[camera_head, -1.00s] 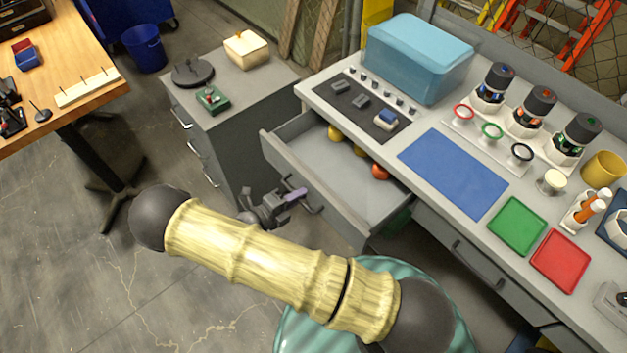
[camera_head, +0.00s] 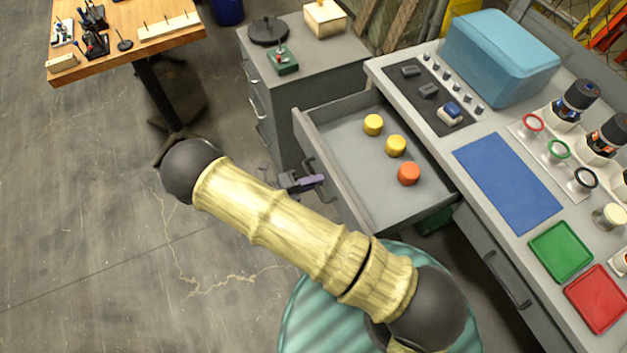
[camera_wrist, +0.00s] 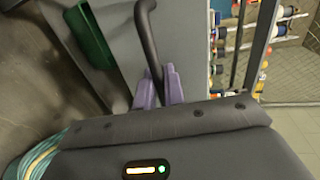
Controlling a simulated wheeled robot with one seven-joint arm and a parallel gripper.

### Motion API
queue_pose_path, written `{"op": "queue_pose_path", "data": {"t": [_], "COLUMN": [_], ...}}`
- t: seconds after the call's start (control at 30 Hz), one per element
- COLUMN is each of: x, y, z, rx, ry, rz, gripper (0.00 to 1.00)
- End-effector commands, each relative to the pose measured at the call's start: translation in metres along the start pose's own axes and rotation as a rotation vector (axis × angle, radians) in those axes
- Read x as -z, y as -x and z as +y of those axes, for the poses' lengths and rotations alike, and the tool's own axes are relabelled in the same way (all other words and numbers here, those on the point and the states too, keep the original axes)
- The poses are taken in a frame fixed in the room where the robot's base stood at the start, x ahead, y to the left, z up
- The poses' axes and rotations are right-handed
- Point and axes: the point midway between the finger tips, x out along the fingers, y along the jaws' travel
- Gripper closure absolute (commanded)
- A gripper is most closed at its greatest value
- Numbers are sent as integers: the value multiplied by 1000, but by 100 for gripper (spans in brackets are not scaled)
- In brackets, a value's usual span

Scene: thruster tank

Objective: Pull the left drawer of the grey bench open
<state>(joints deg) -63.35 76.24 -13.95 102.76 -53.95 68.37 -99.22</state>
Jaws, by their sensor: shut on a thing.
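The left drawer (camera_head: 345,143) of the grey bench (camera_head: 488,208) stands well open in the head view. Two yellow knobs (camera_head: 396,146) and an orange knob (camera_head: 408,173) lie inside it. My gripper (camera_head: 318,181) is at the drawer's front, its purple fingertips at the dark bar handle (camera_head: 328,190). In the wrist view, the purple fingers of my gripper (camera_wrist: 159,86) are closed around the handle (camera_wrist: 147,32). My arm hides part of the floor in front of the bench.
A grey cabinet (camera_head: 312,75) stands left of the drawer. A wooden table (camera_head: 110,40) is at the upper left. A green box (camera_head: 434,222) shows below the drawer. The floor (camera_head: 90,220) at left is clear.

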Motion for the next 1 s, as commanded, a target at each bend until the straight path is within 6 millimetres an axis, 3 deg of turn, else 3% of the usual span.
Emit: {"op": "queue_pose_path", "data": {"t": [0.03, 0.07, 0.63, 0.77, 1.0], "x": [0, 0, 0, -1, -1], "y": [0, 0, 7, 23, 70], "z": [1, 1, 1, 2, 3], "rx": [-2, -2, 0, -2, -3], "ry": [0, 0, 0, -1, -2], "rz": [1, 1, -3, -4, -5], "gripper": [100, 85, 85, 85, 85]}}
